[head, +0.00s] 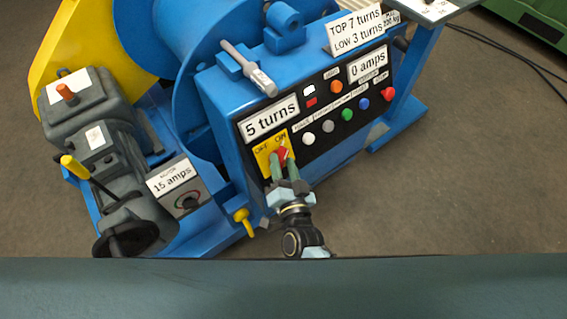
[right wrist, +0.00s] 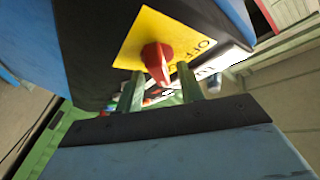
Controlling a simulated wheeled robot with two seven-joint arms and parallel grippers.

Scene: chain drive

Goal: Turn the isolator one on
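The isolator is a red rotary knob (head: 283,153) on a yellow plate (head: 263,160) marked OFF at left and ON at right, at the panel's lower left corner. My right gripper (head: 284,161) is at the knob, its two green fingers pointing at the plate. In the right wrist view the red knob (right wrist: 157,58) shows between and just beyond the fingertips (right wrist: 160,76), with a visible gap on each side. The right gripper is open. The knob's exact pointing is hard to tell, as the fingers partly cover it in the head view. My left gripper is not in view.
The blue control box (head: 218,110) carries several coloured buttons (head: 346,114) and signs reading 5 turns (head: 271,120) and 0 amps (head: 368,64). A grey lever (head: 250,70) lies on top. A grey motor unit (head: 92,120) stands left.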

